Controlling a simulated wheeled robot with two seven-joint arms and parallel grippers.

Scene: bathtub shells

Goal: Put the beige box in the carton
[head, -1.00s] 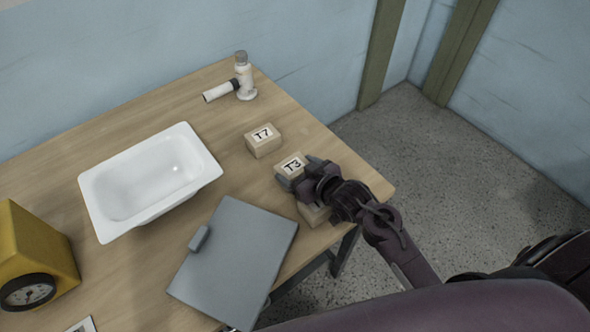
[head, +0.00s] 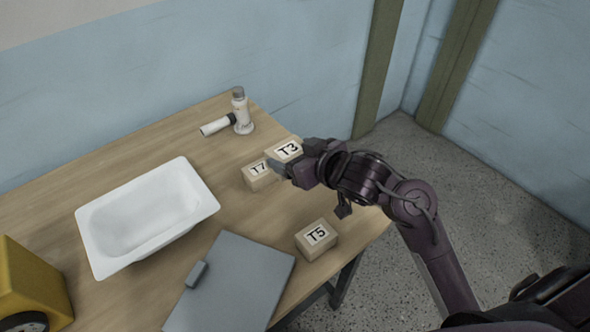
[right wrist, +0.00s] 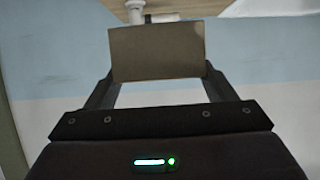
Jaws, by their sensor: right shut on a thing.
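Three small beige boxes with white labels are in the head view. My right gripper (head: 293,160) is shut on the box marked T3 (head: 284,151), which appears raised above the table. In the right wrist view its plain brown face (right wrist: 157,52) shows between the fingers. The box marked T7 (head: 259,176) stands on the table, partly covered by T3 and the gripper. The box marked T5 (head: 317,239) stands near the table's right edge. I cannot make out a carton. My left gripper is not in view.
A white tub shell (head: 145,216) lies on the wooden table (head: 120,160). A grey flat panel with a handle (head: 232,285) lies in front. A yellow dial device (head: 30,285) is at left.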

